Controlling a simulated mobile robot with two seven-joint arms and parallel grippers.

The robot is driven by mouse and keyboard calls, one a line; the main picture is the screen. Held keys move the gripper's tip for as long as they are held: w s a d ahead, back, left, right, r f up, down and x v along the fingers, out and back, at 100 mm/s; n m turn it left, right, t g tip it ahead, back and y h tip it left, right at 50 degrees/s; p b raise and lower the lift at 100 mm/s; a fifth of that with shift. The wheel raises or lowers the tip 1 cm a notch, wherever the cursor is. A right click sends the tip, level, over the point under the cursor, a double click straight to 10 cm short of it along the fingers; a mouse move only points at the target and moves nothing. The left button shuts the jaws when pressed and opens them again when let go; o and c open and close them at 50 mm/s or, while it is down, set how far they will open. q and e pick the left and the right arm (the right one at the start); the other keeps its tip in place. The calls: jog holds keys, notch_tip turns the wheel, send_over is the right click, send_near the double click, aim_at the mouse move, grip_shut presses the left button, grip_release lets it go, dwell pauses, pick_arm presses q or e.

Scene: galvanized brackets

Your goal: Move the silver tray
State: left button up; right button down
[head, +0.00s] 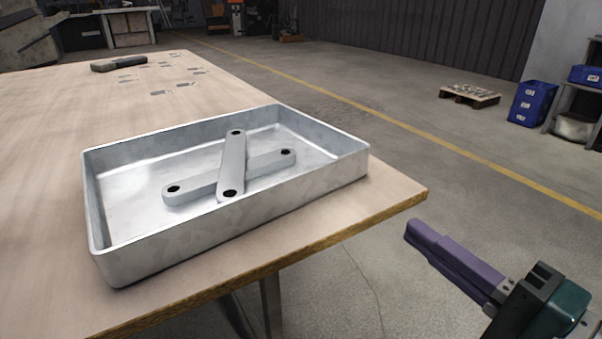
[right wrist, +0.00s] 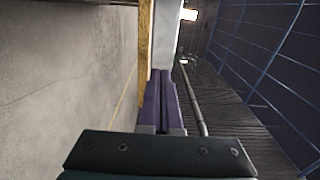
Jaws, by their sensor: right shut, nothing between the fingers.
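The silver tray (head: 330,180) sits on the wooden table near its front right corner. Two grey brackets lie crossed inside it, one bracket (head: 232,165) on top of the other bracket (head: 268,163). My right gripper (head: 412,230) has purple fingers and is beyond the table's corner, to the right of the tray and apart from it. It is shut and empty. In the right wrist view the shut fingers (right wrist: 161,75) point toward the table edge (right wrist: 144,60) and a grey strip of the tray (right wrist: 166,35). My left gripper is not in view.
The table (head: 60,110) has free room behind the tray. A dark object (head: 118,64) and several small flat pieces (head: 165,80) lie at its far end. A pallet (head: 469,95), blue bins (head: 531,103) and a shelf stand on the floor farther right.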

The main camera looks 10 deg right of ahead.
aim_at(377, 205)
jog(key=b+x, duration=0.2)
jog(key=x, duration=0.5)
jog(key=shift+w+a+f, duration=0.1)
jog(key=shift+w+f, duration=0.05)
jog(key=shift+w, duration=0.15)
jog(key=shift+w+a+b, duration=0.1)
jog(key=shift+w+a, duration=0.15)
jog(key=shift+a, duration=0.35)
jog(key=shift+w+a+b, duration=0.15)
jog(key=shift+w+a, duration=0.15)
jog(key=shift+a, duration=0.3)
jog(key=shift+w+a+b, duration=0.1)
jog(key=shift+w+a, duration=0.15)
jog(key=shift+a, duration=0.35)
